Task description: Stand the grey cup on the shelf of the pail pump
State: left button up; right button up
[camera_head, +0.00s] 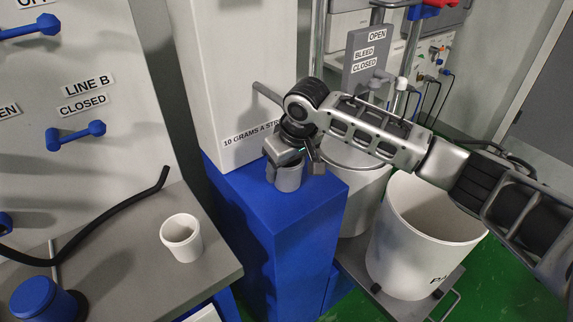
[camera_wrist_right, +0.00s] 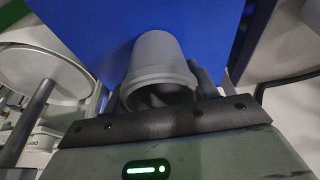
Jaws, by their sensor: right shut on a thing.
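The grey cup (camera_head: 286,178) is upright at the blue ledge (camera_head: 318,190) below the white housing marked "10 GRAMS A STR…" (camera_head: 238,90). I cannot tell whether its base touches the ledge. My right gripper (camera_head: 291,158) is shut on the cup from above and hides part of its rim. In the right wrist view the cup (camera_wrist_right: 160,58) sits between the fingers, with the blue surface (camera_wrist_right: 95,30) beyond it. No label in view names the pail pump. My left gripper is not in view.
A white cup (camera_head: 181,238) stands on the grey bench (camera_head: 115,265) at left, near a black hose (camera_head: 120,209). Large white pails (camera_head: 415,245) stand at right under my right arm. A grey rod (camera_head: 268,94) juts from the housing near my gripper. Blue valve handles (camera_head: 77,136) are on the left panel.

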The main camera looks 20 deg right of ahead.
jog(key=shift+s+f, duration=0.1)
jog(key=shift+f, duration=0.05)
jog(key=o, duration=1)
jog(key=shift+d, duration=0.1)
jog(key=shift+r, duration=0.35)
jog(key=v, duration=0.3)
jog(key=s+d, duration=0.4)
jog(key=s, duration=0.7)
jog(key=shift+f, duration=0.3)
jog(key=shift+s, duration=0.15)
